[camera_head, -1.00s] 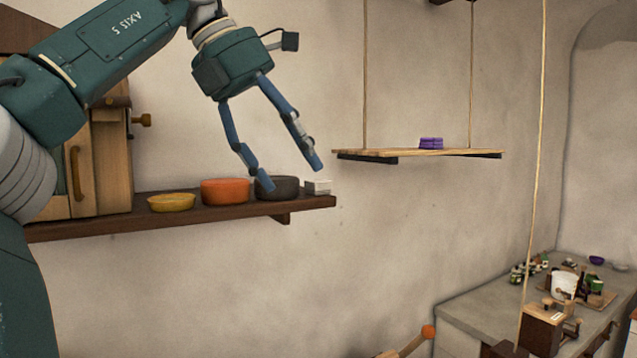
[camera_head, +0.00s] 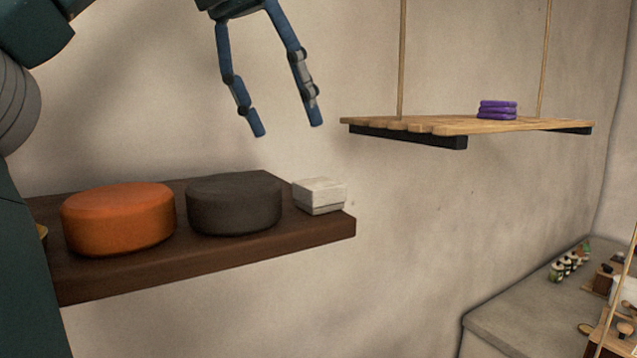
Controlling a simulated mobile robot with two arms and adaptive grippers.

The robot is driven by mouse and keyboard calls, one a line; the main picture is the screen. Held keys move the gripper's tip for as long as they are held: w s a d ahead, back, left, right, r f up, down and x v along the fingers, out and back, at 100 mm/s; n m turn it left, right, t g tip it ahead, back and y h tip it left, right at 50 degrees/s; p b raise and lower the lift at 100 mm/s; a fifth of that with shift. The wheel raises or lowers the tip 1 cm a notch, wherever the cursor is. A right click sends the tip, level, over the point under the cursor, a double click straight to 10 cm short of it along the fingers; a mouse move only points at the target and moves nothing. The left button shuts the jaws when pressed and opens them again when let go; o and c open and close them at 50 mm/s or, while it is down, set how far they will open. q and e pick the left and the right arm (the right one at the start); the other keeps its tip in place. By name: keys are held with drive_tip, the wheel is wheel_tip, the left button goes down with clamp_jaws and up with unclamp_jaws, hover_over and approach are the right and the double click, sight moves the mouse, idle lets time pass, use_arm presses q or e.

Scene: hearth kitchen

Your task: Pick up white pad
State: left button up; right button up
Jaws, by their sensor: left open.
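The white pad (camera_head: 319,196) is a small square stack of pale layers. It sits at the right end of the dark brown wall shelf (camera_head: 215,256). My left gripper (camera_head: 288,130) is open and empty. It hangs with fingers pointing down, above and slightly left of the white pad in the picture, apart from it. My right gripper is not in view.
A dark grey round cushion (camera_head: 234,204) stands close left of the pad, and an orange one (camera_head: 118,219) left of that. A hanging wooden shelf (camera_head: 440,125) with purple pads (camera_head: 497,110) is at right. A grey counter (camera_head: 520,312) with small items is lower right.

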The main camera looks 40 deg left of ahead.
sight(317, 183)
use_arm(q)
drive_tip(key=x, duration=0.5)
drive_tip(key=d+x, duration=0.1)
drive_tip(key=x, duration=0.1)
drive_tip(key=shift+s+f+b, duration=0.25)
drive_tip(key=shift+s+b, duration=0.1)
drive_tip(key=shift+b, duration=0.05)
drive_tip(key=shift+x, duration=1)
drive_tip(key=shift+s+d+f, duration=0.1)
drive_tip(key=shift+d+f, duration=0.1)
drive_tip(key=shift+f, duration=0.25)
drive_tip(key=c, duration=0.9)
drive_tip(key=shift+c, duration=0.4)
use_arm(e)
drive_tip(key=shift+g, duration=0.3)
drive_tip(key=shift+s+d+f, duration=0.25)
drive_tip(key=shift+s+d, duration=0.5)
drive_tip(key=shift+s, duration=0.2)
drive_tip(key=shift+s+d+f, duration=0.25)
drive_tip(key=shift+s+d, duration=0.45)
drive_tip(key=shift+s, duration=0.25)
